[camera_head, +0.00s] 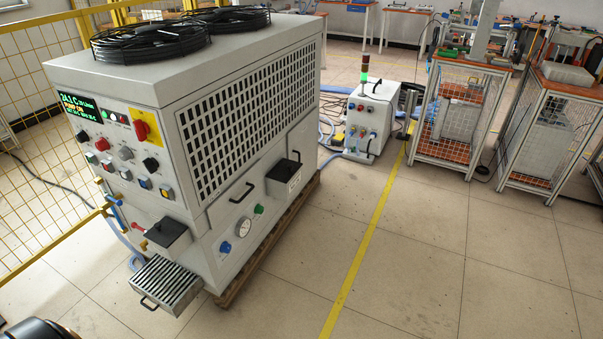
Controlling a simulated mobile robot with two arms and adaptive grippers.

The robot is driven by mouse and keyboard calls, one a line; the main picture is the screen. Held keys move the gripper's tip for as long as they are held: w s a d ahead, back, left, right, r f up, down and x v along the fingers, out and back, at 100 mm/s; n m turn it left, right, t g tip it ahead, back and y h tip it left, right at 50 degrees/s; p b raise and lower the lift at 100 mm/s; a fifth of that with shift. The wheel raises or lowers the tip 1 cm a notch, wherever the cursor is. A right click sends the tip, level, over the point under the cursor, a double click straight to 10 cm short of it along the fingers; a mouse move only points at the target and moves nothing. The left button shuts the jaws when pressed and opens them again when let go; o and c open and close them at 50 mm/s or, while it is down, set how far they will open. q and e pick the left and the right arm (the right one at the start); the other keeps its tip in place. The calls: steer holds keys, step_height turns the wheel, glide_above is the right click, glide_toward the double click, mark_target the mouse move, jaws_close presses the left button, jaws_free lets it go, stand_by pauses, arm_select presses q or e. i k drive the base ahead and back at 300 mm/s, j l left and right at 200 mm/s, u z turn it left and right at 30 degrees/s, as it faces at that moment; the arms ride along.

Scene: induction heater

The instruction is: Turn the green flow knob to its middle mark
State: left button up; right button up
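A large grey chiller cabinet (128,78) stands at left on a wooden pallet (262,262). Low on its right side panel, a green knob (259,209) sits above and right of a round white gauge (243,227). A blue knob (225,247) sits below and left of the gauge. The green knob's pointer and marks are too small to read. Neither of my grippers is in view.
A slatted metal tray (166,284) juts out from the cabinet's front foot. Yellow mesh fencing (36,80) stands at left. A smaller white machine (370,120) and caged tables (455,130) stand behind. The tiled floor right of the yellow line (358,258) is clear.

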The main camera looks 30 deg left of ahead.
mark_target(259, 209)
steer(key=i+u, duration=0.15)
steer(key=i, duration=0.35)
steer(key=i+l+u, duration=0.2)
steer(key=i, duration=0.3)
steer(key=i+l+u, duration=0.15)
steer(key=i, duration=0.35)
steer(key=i+l+u, duration=0.2)
steer(key=i, duration=0.3)
steer(key=l, duration=0.05)
